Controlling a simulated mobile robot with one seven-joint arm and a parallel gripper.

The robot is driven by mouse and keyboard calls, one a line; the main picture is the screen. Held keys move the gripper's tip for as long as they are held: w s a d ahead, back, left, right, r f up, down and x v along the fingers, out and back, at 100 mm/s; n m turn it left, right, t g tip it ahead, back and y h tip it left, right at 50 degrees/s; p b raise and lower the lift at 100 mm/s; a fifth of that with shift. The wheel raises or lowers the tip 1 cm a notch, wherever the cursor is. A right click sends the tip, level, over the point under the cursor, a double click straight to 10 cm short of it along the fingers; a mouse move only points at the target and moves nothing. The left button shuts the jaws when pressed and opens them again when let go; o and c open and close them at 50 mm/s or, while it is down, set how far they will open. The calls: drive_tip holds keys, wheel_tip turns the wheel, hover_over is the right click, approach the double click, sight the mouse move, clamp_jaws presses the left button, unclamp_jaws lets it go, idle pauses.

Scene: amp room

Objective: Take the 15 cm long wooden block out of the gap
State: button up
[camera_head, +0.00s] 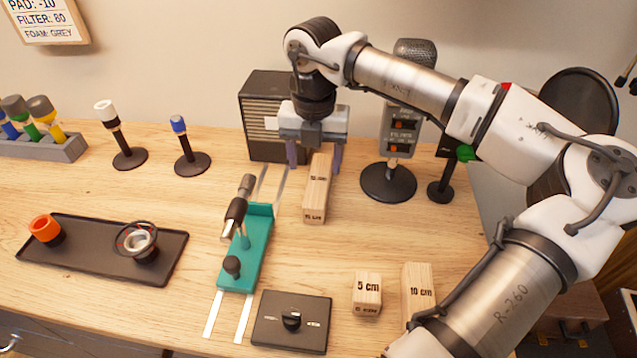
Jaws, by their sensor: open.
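The long wooden block (316,192) lies on the table in front of the dark amp box (268,118), to the right of the teal carriage (246,250). Small print on its near end seems to read 15 cm. My gripper (314,158) points down over the block's far end. Its two purple fingers are apart, one to each side of the block. It is open; I cannot tell whether either finger touches the wood. The block's far end is partly hidden by the gripper, so its distance from the amp is unclear.
Shorter blocks marked 5 cm (367,292) and 10 cm (418,290) stand at the front right. A large microphone on a round stand (388,182) is close right of my gripper. A black knob plate (291,322) is in front.

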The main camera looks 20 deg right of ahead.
sight(318, 179)
drive_tip(key=f, duration=0.1)
drive_tip(key=f+p, duration=0.1)
drive_tip(key=f, duration=0.2)
drive_tip(key=shift+s+d+p, duration=0.25)
drive_tip(key=shift+s+p, duration=0.1)
drive_tip(key=shift+p, duration=0.05)
drive_tip(key=shift+f, duration=0.7)
drive_tip(key=c, duration=1.2)
drive_tip(key=shift+r, duration=0.1)
drive_tip(key=shift+c, duration=0.2)
drive_tip(key=shift+r, duration=0.1)
